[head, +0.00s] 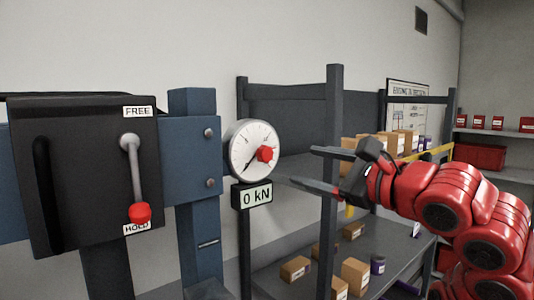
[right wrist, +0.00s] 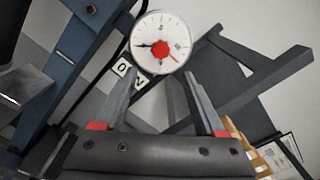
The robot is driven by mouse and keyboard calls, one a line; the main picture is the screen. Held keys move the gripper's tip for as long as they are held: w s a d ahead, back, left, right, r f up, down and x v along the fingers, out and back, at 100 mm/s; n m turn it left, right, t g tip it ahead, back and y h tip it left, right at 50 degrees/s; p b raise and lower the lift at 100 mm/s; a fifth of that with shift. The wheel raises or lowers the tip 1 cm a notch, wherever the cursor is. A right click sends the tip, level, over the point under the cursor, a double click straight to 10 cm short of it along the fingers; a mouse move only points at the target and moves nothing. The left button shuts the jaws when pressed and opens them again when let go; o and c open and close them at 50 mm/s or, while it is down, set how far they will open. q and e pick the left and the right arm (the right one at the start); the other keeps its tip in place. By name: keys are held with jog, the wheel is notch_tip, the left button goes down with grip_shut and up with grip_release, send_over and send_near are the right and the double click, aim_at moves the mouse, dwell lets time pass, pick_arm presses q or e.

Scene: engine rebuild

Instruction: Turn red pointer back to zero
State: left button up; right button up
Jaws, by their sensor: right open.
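The round white gauge (head: 241,138) is on the blue post, with a red knob (head: 265,154) at its middle. Its black needle (head: 250,164) points down and left in the head view. In the right wrist view the gauge (right wrist: 149,30) shows the red knob (right wrist: 160,50) with a thin red line, seemingly the red pointer (right wrist: 175,57), toward lower right, apart from the black needle (right wrist: 145,45). My right gripper (head: 299,167) is open and empty, right of the gauge and apart from it. In its wrist view the fingers (right wrist: 160,78) point at the dial. My left gripper is out of view.
A "0 kN" display (head: 256,196) hangs below the gauge. Left of it is a dark lever box (head: 85,180), its lever's red ball (head: 139,213) down by HOLD. A dark shelf rack post (head: 331,150) stands close to my right gripper. Boxes (head: 355,273) sit on the lower shelf.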

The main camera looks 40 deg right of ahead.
aim_at(269, 156)
jog(key=w+p, duration=0.1)
jog(key=w, duration=0.3)
jog(key=w+p, duration=0.1)
jog(key=w, duration=0.2)
jog(key=w+a+p, duration=0.1)
jog(key=w+p, duration=0.1)
jog(key=w, duration=0.2)
jog(key=shift+w+r, duration=0.1)
jog(key=shift+w, duration=0.2)
jog(key=shift+w+p, duration=0.3)
jog(key=shift+w, duration=0.25)
jog(key=shift+c, duration=0.2)
grip_shut()
